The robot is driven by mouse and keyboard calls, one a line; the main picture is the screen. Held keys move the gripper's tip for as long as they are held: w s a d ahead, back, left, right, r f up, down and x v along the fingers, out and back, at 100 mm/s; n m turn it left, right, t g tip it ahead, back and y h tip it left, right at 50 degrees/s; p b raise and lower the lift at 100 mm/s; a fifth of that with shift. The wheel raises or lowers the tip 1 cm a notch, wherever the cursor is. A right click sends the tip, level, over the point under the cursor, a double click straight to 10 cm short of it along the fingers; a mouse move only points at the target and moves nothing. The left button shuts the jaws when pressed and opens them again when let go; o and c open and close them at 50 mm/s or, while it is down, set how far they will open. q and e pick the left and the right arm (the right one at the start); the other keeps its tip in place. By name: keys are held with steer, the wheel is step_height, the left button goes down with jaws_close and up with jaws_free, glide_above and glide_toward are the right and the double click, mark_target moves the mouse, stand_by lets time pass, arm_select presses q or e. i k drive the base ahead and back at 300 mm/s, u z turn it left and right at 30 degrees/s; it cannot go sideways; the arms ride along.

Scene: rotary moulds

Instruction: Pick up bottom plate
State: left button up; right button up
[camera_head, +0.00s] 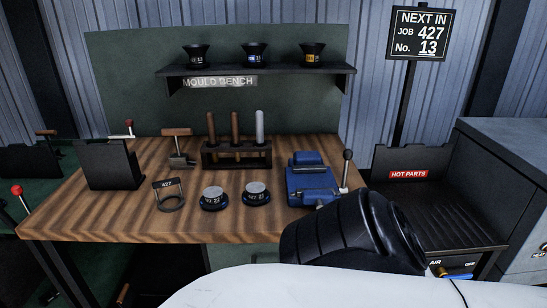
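Two round, dark-sided pieces with grey metal tops lie on the wooden mould bench: a left disc (213,191) and a right disc (257,187). They sit side by side, apart from each other. Both have small white markings on their front, too small to read surely. I cannot tell which one is the bottom plate. A metal ring (170,207) with an upright tag reading 427 stands to their left. Neither of my grippers shows; a black part of my arm covers the bench's front right corner.
A blue vise-like block (310,183) with a lever stands right of the discs. Behind are a tool rack (237,158), a mallet-like tool (177,146) and a black upright plate (110,165). Three black cups line the shelf (258,70). A sign (421,33) reads job 427, No. 13.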

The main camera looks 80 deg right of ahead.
mark_target(255, 194)
steer(key=k, duration=0.2)
steer(key=z, duration=1.2)
